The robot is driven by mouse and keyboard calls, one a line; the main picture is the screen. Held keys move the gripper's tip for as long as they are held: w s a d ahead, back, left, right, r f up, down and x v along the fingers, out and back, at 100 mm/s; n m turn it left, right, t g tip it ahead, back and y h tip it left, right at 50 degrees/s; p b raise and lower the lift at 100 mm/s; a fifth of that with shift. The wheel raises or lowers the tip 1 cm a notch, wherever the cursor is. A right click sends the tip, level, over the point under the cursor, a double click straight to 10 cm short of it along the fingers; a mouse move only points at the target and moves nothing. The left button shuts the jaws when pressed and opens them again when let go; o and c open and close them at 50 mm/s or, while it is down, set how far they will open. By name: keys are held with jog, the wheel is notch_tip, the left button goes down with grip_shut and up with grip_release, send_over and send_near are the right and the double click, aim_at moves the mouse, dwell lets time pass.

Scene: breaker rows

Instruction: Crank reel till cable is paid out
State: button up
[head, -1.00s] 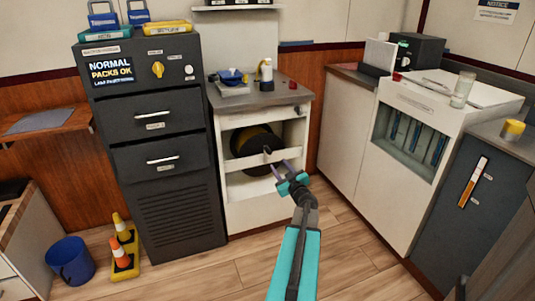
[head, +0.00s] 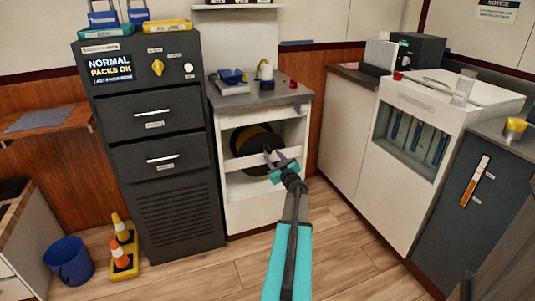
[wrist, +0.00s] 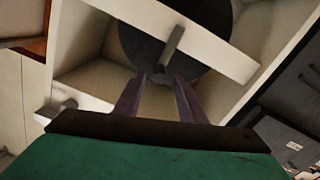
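The cable reel (head: 241,139) is a dark drum with yellowish cable, inside the open front of a white cabinet behind a white crossbar. In the wrist view the dark reel disc (wrist: 128,42) and the grey crank (wrist: 173,45) show in front of the fingers. The crank's lower end lies between the two fingertips or just beyond them. My gripper (head: 274,156), also in the wrist view (wrist: 160,78), has its purple-grey fingers apart, pointing at the crank. I cannot tell whether either finger touches it. In the head view the fingers partly hide the crank.
The white cabinet (head: 234,214) stands between a dark drawer cabinet (head: 178,208) on the left and a white counter (head: 343,150) on the right. Orange and yellow cones (head: 122,257) and a blue bucket (head: 69,262) stand on the floor at left. The wooden floor in front is clear.

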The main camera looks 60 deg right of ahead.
aim_at(270, 152)
jog(key=shift+b+x, duration=0.5)
jog(key=shift+x, duration=2.45)
grip_shut()
jog(key=shift+a, duration=0.25)
jog(key=shift+s+d, duration=0.1)
jog(key=shift+d, duration=0.15)
